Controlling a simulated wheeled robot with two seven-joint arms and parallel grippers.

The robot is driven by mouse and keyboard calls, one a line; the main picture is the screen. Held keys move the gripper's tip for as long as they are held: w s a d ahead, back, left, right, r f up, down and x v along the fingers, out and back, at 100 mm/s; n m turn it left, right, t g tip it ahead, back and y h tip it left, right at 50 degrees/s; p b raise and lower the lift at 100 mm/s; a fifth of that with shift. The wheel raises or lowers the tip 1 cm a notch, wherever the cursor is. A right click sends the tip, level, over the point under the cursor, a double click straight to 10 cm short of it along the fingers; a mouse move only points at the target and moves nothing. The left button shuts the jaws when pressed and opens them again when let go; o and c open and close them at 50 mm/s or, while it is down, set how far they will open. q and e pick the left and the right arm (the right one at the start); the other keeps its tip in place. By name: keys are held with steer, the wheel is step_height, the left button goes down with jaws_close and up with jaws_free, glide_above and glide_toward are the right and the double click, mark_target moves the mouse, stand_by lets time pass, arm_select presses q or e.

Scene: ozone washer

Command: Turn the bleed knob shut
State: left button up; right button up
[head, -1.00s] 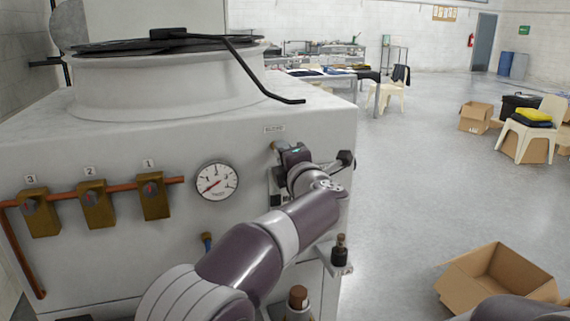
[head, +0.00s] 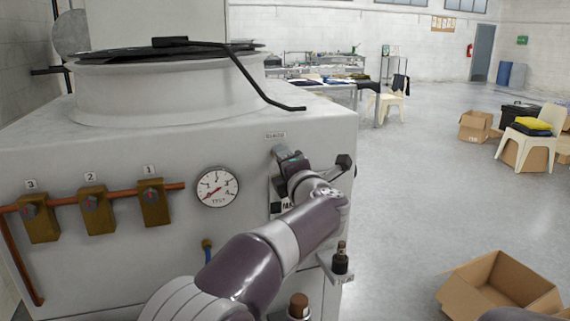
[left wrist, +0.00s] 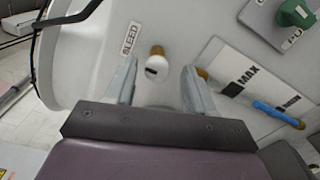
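The bleed knob (left wrist: 156,69) has a whitish face with a dark mark and a brass stem, under the BLEED label (left wrist: 130,38) on the washer's front panel. My left gripper (left wrist: 160,72) is open, with one finger on each side of the knob in the left wrist view. I cannot tell whether either finger touches it. In the head view my left gripper (head: 287,160) is at the panel just below the label and hides the knob. My right gripper is not in view.
A pressure gauge (head: 217,187) and several brass valves (head: 97,208) on a copper pipe are left of my arm. A MAX plate (left wrist: 235,75), a blue handle (left wrist: 275,113) and a green knob (left wrist: 294,13) lie to the right. An open cardboard box (head: 500,287) stands on the floor.

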arm_select(q)
steer(key=shift+r, duration=0.1)
steer(key=b+v, duration=0.2)
steer(key=v, duration=1)
steer(key=shift+s+b, duration=0.3)
steer(key=shift+s, duration=0.1)
steer(key=shift+d, duration=0.1)
